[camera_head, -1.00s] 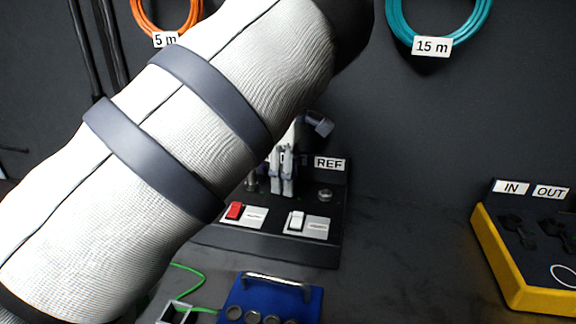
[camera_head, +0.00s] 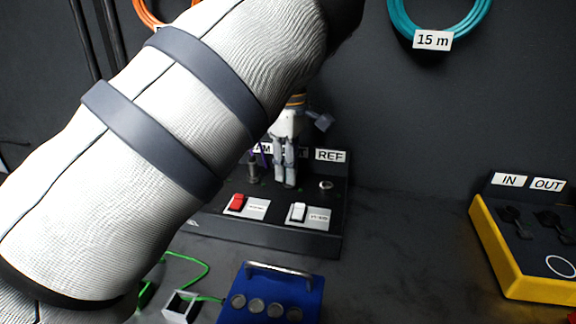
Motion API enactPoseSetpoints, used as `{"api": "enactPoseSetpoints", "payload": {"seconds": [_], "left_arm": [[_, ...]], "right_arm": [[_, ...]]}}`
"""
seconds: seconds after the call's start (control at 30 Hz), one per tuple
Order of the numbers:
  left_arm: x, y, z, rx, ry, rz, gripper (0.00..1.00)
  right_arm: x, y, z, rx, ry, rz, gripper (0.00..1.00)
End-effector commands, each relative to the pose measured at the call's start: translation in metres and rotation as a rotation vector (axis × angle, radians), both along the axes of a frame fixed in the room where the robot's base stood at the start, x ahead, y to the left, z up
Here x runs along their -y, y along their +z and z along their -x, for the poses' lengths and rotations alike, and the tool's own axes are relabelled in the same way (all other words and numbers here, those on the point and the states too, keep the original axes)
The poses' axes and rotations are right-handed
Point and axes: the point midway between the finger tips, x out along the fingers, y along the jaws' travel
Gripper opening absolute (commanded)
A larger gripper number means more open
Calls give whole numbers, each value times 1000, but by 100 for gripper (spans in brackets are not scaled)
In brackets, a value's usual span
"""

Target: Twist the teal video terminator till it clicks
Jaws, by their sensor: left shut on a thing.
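My left gripper (camera_head: 286,181) points down at the black sloped panel (camera_head: 262,233) in the middle, at the row of connectors left of the REF label (camera_head: 331,155). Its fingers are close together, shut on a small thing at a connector. No teal shows there; the teal video terminator seems hidden between the fingers, so I cannot see how it is seated or turned. A dark connector (camera_head: 253,172) stands left of the fingers, and a bare round socket (camera_head: 326,186) lies to the right under REF. My right gripper is not in view.
The panel has a red switch (camera_head: 237,202) and a white switch (camera_head: 298,212). In front lie a blue tray (camera_head: 270,277) with several round pieces and a green cable (camera_head: 190,257). A yellow-edged box (camera_head: 515,264) stands right. My left arm covers much of the left.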

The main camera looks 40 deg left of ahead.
Motion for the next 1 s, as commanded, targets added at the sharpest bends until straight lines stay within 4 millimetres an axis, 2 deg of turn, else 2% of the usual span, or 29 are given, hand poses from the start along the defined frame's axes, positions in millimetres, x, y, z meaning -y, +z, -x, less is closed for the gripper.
{"api": "enactPoseSetpoints", "payload": {"seconds": [0.43,0.83,1.0], "left_arm": [[0,2,0,4,-164,0,0],[0,1,0,2,-187,-1,0],[0,2,0,5,-257,-2,0]], "right_arm": [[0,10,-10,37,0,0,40],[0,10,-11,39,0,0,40],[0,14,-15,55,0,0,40]]}}
